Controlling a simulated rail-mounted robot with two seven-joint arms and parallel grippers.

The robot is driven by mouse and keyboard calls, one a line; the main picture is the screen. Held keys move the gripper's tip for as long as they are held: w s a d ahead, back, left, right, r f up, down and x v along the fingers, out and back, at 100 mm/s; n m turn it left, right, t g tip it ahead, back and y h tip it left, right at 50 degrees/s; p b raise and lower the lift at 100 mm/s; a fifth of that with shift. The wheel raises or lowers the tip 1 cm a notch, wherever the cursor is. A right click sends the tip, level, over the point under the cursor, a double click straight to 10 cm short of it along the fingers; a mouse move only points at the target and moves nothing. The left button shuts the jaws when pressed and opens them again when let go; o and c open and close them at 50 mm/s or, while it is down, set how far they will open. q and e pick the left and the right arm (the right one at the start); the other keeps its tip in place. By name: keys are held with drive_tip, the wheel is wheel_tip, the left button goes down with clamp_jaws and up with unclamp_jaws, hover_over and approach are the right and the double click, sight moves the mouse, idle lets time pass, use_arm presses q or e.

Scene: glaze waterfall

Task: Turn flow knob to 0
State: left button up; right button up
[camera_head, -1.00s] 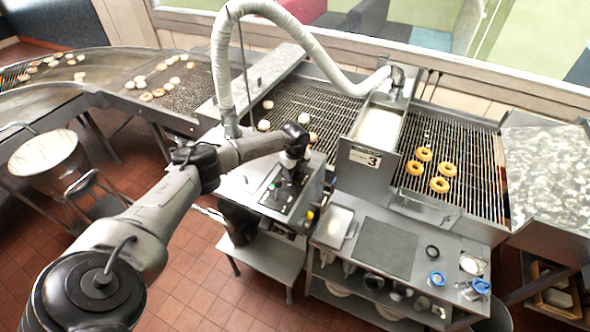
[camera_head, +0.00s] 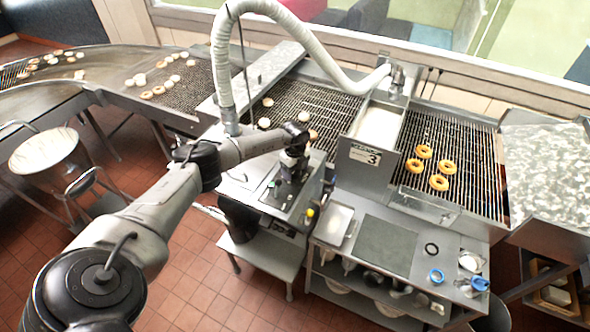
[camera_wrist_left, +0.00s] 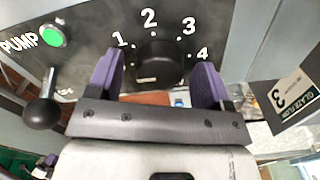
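The flow knob (camera_wrist_left: 160,62) is a dark round dial on a dark panel in the left wrist view. The numbers 1 to 4 are arranged around its upper side; no 0 can be made out. A small pale mark shows low on the knob. My left gripper (camera_wrist_left: 158,84) is open, with its two purple fingers on either side of the knob and visible gaps beside it. In the head view my left gripper (camera_head: 292,174) is over the control panel (camera_head: 272,200), and it hides the knob there. My right gripper is not in view.
A lit green PUMP button (camera_wrist_left: 51,36) and a black ball-ended lever (camera_wrist_left: 42,113) are left of the knob. A glaze sign numbered 3 (camera_wrist_left: 291,96) is at the right. Conveyors with donuts (camera_head: 424,152) run behind the panel.

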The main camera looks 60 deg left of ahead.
use_arm(q)
wheel_tip(320, 180, up, 14)
drive_tip(key=b, duration=0.3)
idle(0.5)
drive_tip(key=shift+f+m, duration=0.1)
drive_tip(key=shift+m, duration=0.2)
idle(0.4)
